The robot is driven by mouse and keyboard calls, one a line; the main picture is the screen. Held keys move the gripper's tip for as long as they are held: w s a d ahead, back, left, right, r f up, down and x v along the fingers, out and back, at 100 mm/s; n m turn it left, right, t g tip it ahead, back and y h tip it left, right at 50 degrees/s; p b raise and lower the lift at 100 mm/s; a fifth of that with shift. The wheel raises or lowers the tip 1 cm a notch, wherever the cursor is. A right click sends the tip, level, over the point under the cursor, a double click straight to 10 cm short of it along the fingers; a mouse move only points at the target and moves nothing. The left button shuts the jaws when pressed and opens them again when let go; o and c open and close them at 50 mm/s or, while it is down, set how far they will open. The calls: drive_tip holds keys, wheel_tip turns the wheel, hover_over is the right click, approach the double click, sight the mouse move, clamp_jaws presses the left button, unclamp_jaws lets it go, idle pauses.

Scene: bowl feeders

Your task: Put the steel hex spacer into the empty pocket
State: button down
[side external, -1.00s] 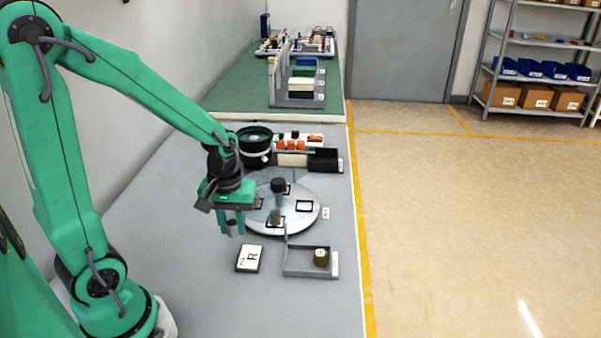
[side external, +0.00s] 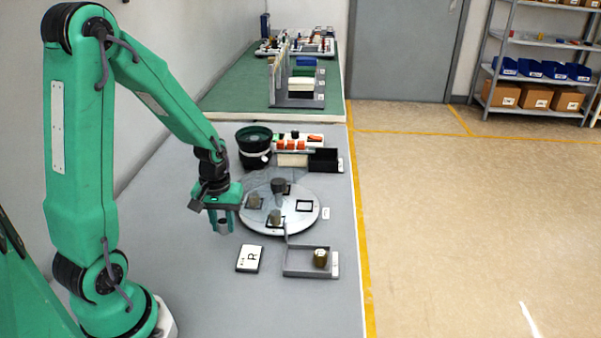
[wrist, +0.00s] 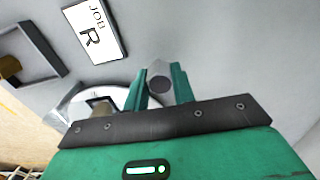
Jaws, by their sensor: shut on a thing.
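My gripper (side external: 223,228) is shut on the steel hex spacer (side external: 223,225), a small grey piece held between the green fingers. In the wrist view the spacer (wrist: 160,82) shows its hexagonal end between the fingertips. It hangs in front of and left of the round dial plate (side external: 300,225), apart from it. The right pocket (side external: 304,206) is empty. Grey spacers stand in the left pocket (side external: 254,201) and front pocket (side external: 275,217). The back pocket is partly hidden by the knob.
A card marked R (side external: 249,258) lies in front of the dial. Right of it is a grey tray (side external: 297,274) holding a brass-coloured piece (side external: 320,258). A dark bowl feeder (side external: 254,145) and a black bin (side external: 324,160) stand behind the dial.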

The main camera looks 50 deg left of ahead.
sight(224, 231)
drive_tip(key=shift+f, duration=1.6)
drive_tip(key=shift+f, duration=0.15)
drive_tip(key=c, duration=1.2)
unclamp_jaws()
drive_tip(key=shift+o, duration=0.2)
drive_tip(key=shift+r, duration=6.2)
